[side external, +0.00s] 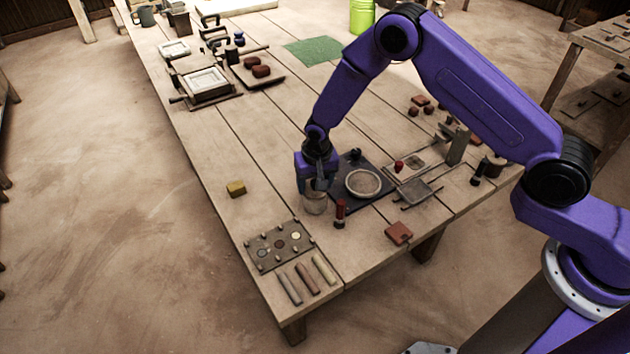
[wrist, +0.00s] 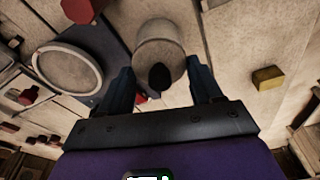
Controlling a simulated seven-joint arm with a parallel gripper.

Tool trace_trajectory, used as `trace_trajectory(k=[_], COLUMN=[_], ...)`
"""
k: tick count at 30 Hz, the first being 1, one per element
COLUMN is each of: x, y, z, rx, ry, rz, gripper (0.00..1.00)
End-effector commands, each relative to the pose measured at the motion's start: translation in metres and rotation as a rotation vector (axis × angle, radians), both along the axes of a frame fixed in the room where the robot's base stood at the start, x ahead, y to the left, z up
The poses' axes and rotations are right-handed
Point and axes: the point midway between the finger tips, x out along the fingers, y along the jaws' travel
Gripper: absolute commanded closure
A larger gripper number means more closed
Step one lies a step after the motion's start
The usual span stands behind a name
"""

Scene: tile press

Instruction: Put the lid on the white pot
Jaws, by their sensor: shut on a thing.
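The white pot (side external: 314,205) stands on the table in the side view, directly under my gripper (side external: 318,186). In the wrist view the pale pot (wrist: 158,27) shows beyond the lid (wrist: 147,64), a pale disc with a dark knob at its middle. The lid is over the pot's top. I cannot tell whether it rests on the rim or is slightly above it. In the side view the fingers hide most of the lid.
A dark board with a round pale dish (side external: 363,183) lies just right of the pot. A red-topped tool (side external: 340,212) stands close in front. A yellow block (side external: 236,188) is at left, and a palette (side external: 279,245) lies nearer. The table left of the pot is mostly clear.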

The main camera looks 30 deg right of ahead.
Motion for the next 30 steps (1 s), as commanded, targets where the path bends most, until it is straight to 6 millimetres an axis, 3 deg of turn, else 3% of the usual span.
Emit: trace_trajectory(k=[25, 26, 27, 28, 30], x=[0.0001, 0.0001, 0.0001, 0.0001, 0.0001], y=[0.0001, 0.0001, 0.0001, 0.0001, 0.0001], z=[-0.0017, -0.0017, -0.0017, -0.0017, -0.0017], rx=[0.000, 0.000, 0.000, 0.000, 0.000], ry=[0.000, 0.000, 0.000, 0.000, 0.000], rz=[0.000, 0.000, 0.000, 0.000, 0.000], gripper=[0.64, 0.32, 0.19, 0.09, 0.06])
